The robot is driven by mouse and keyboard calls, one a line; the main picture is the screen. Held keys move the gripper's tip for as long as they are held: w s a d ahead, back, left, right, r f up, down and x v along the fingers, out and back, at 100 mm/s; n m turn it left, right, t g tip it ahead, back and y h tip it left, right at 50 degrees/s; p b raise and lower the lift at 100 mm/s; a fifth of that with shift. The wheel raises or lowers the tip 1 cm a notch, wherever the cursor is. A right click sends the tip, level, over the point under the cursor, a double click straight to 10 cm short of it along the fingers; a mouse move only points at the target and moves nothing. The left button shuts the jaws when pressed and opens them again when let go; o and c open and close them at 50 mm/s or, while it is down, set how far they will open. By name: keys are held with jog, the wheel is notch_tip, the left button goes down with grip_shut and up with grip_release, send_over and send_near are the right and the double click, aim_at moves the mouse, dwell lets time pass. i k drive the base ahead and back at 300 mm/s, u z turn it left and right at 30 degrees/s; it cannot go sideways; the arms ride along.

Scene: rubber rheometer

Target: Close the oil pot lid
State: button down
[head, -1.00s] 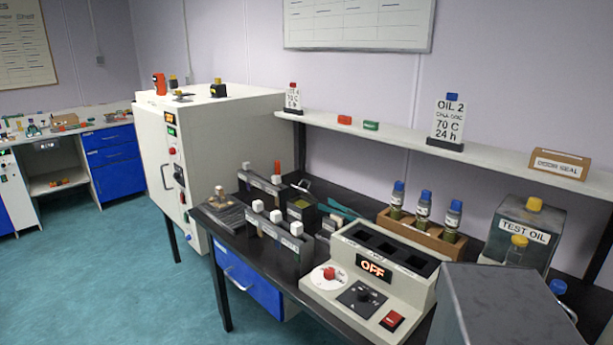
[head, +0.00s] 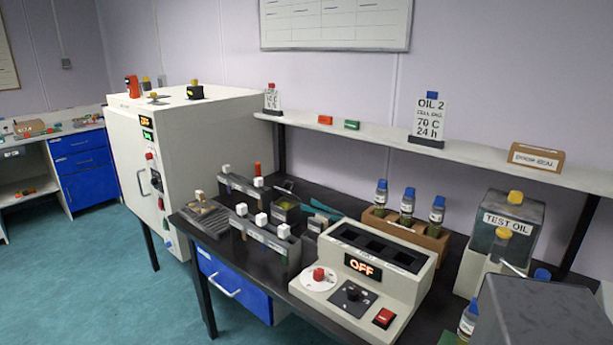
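A small dark square pot (head: 287,211) stands among the racks on the black bench, with an olive-yellow surface showing at its top. A thin light handle-like piece shows just behind it; I cannot tell clearly how its lid sits. At the right stands a larger grey container labelled TEST OIL (head: 508,220), with a yellow knob (head: 515,197) on its top. Its lid looks seated, but the exact fit is too small to tell. My gripper is not in view.
White-knobbed racks (head: 262,236) stand around the small pot. A control unit reading OFF (head: 362,266) and a wooden rack of blue-capped bottles (head: 430,240) are to the right. A dark grey block (head: 545,310) fills the near right corner. A cream cabinet (head: 215,140) stands left.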

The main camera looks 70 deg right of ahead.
aim_at(286, 193)
jog(key=z, duration=0.35)
jog(key=i, duration=1)
